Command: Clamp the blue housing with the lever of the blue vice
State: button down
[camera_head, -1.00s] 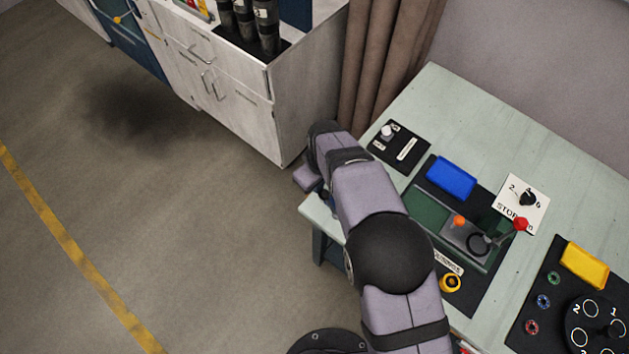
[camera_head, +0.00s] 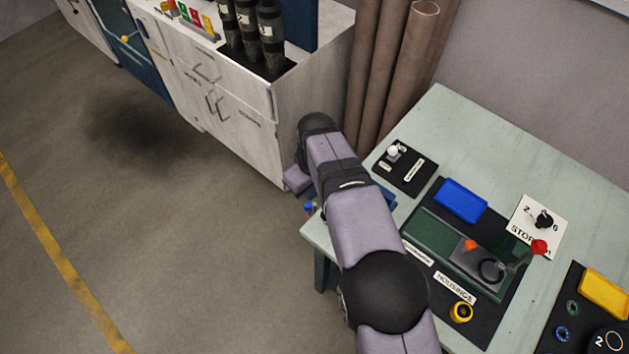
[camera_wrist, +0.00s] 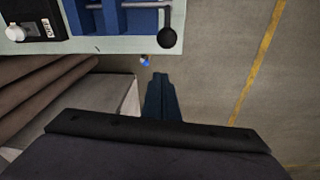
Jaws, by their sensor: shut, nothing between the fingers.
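The blue vice (camera_wrist: 125,17) lies at the top of the wrist view, on the table's end. Its grey rod, which looks like the lever, ends in a dark ball (camera_wrist: 168,38) overhanging the table edge. My gripper (camera_wrist: 158,76) is shut and empty, with its fingertips below the ball in the picture and apart from it. A small blue piece with a white part (camera_wrist: 145,61) shows just off the table edge, left of the fingertips. I cannot tell whether it is the blue housing. In the head view my arm covers most of the blue vice (camera_head: 384,197).
The pale table (camera_head: 470,125) holds a green vice bed (camera_head: 432,230) with a red-knobbed lever (camera_head: 539,247), a blue tray (camera_head: 461,201), a yellow ring-shaped housing (camera_head: 461,313) and a yellow tray (camera_head: 606,294). A white cabinet (camera_head: 235,125) stands left of the table. The floor beside it is clear.

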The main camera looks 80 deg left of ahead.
notch_tip(320, 180, up, 7)
jog(key=d+b, duration=0.1)
jog(key=b, duration=0.1)
jog(key=shift+w+d, duration=0.15)
jog(key=shift+w, duration=0.2)
jog(key=shift+r, duration=0.1)
